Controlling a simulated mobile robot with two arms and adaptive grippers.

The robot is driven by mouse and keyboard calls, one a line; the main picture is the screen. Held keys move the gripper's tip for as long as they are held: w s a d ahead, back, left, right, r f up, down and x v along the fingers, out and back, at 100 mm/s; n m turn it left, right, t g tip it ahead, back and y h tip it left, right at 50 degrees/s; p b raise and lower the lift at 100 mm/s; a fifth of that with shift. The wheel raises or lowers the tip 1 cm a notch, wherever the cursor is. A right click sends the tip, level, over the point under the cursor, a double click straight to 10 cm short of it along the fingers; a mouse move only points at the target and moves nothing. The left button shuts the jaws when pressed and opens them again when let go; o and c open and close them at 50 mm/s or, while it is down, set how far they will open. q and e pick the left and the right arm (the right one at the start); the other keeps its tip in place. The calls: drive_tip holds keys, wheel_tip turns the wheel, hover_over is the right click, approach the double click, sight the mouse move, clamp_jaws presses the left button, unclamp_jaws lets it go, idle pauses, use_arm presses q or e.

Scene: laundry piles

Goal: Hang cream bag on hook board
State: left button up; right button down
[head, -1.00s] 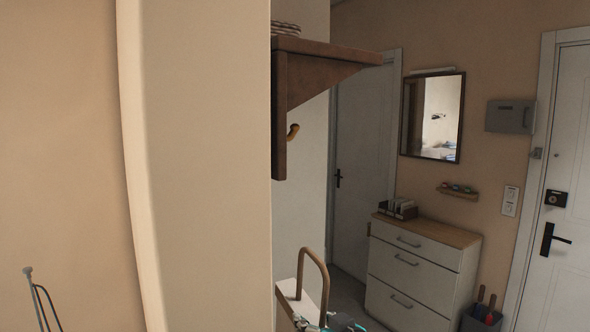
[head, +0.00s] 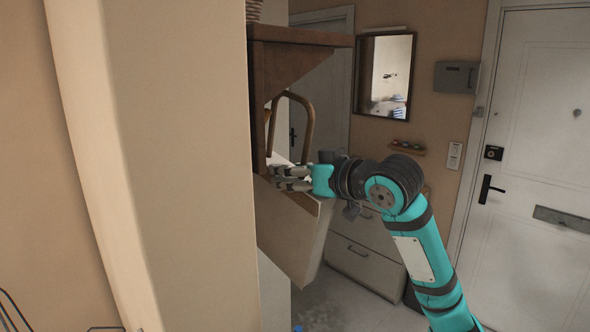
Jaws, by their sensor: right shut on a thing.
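The cream bag (head: 296,236) hangs tilted below the wooden shelf, with its brown loop handle (head: 310,125) standing up above it. My right gripper (head: 292,178) comes in from the right and is shut on the bag at its upper part, below the handle. The dark wooden hook board (head: 258,100) is at the wall edge, under its shelf. A hook (head: 267,116) shows only in part behind the handle. I cannot tell whether the handle is around the hook or beside it. My left gripper is not in view.
A pale wall corner (head: 160,160) fills the left and cuts off the view of the board. A drawer chest (head: 355,262) stands behind the bag. A mirror (head: 384,75) hangs on the back wall, and a white door (head: 535,120) is at the right.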

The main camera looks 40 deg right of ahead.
drive_tip(key=shift+a, duration=0.8)
drive_tip(key=a+f, duration=0.2)
drive_tip(key=a, duration=0.5)
drive_tip(key=shift+s+a+p, duration=0.3)
drive_tip(key=shift+a+p, duration=0.05)
drive_tip(key=shift+p, duration=0.05)
drive_tip(key=shift+f, duration=0.15)
drive_tip(key=c, duration=0.5)
unclamp_jaws()
drive_tip(key=shift+s, duration=0.1)
drive_tip(key=shift+a+f, duration=0.1)
